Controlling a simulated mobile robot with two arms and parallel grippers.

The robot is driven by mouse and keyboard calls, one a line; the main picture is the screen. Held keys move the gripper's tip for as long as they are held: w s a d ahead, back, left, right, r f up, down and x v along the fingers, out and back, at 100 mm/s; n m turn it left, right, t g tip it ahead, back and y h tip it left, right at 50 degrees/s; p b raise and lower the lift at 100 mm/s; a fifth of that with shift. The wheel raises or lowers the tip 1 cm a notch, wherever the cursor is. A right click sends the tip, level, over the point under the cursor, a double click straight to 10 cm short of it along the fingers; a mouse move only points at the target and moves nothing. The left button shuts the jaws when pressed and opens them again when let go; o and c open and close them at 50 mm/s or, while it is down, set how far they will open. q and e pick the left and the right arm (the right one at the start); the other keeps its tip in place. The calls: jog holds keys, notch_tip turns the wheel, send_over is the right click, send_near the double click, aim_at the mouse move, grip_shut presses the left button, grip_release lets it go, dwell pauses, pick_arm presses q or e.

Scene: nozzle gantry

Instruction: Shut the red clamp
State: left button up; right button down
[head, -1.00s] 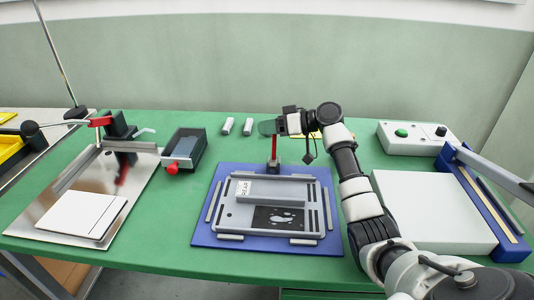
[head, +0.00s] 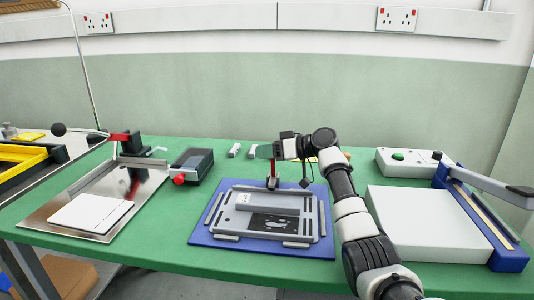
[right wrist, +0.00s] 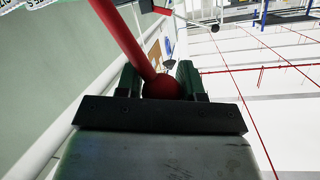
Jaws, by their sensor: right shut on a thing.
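The red clamp (head: 272,176) stands at the back edge of the blue fixture board, its red lever looking roughly upright. My right gripper (head: 265,151) is at the top of this lever, reaching in from the right. In the right wrist view the red lever (right wrist: 125,35) runs down to a round red knob (right wrist: 162,88). The right gripper (right wrist: 161,82) is shut on that knob, one dark green finger on each side. In the head view the gripper hides the lever's top. My left gripper is not in view.
The blue board (head: 205,237) carries a grey frame (head: 228,222) with a printed plate. A metal plate with a red-handled post (head: 120,137) stands left, beside a dark box with a red knob (head: 179,179). A white block (head: 430,222) and a control box (head: 405,163) are right.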

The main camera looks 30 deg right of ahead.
jog(key=shift+a+f, duration=0.15)
jog(key=shift+f, duration=0.3)
jog(key=c, duration=1.1)
grip_release()
jog(key=shift+s, duration=0.1)
jog(key=o, duration=0.3)
jog(key=shift+s+r, duration=0.1)
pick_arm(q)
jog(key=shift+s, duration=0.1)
pick_arm(e)
jog(key=shift+o, duration=0.2)
jog(key=shift+r, duration=0.1)
jog(key=shift+r, duration=0.45)
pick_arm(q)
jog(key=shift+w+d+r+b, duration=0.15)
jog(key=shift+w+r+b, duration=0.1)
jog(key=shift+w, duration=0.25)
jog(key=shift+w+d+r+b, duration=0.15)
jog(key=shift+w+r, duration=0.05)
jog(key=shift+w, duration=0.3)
pick_arm(e)
jog(key=s+d+r, duration=0.6)
jog(key=s+r, duration=0.3)
jog(key=r, duration=0.1)
jog(key=shift+s+d, duration=0.15)
jog(key=shift+s, duration=0.25)
